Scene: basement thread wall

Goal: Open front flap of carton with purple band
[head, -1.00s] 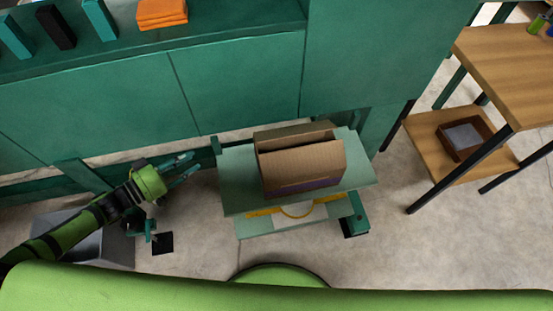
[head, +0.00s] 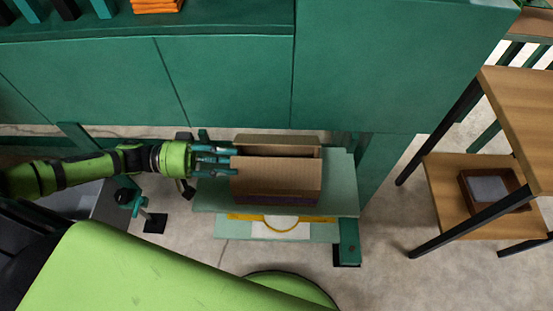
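The open-topped brown carton (head: 311,157) sits on a pale green stand (head: 343,190). A dark purple band (head: 285,199) shows low on its front. The broad light-brown front flap (head: 278,176) lies above the band; its exact angle is hard to tell. The back flap stands along the far side, with a dark gap between the two. My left gripper (head: 232,160) reaches in from the left at the carton's left end. Its teal fingers point right, are spread apart and hold nothing visible. Their tips are at the carton's edge; contact is unclear. My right gripper is not in view.
Green cabinet fronts (head: 225,85) rise close behind the stand. A wooden shelf unit (head: 450,185) with a small box (head: 488,188) stands at the right. Orange cloths (head: 155,5) lie on the upper ledge. Grey floor is clear between stand and shelf unit.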

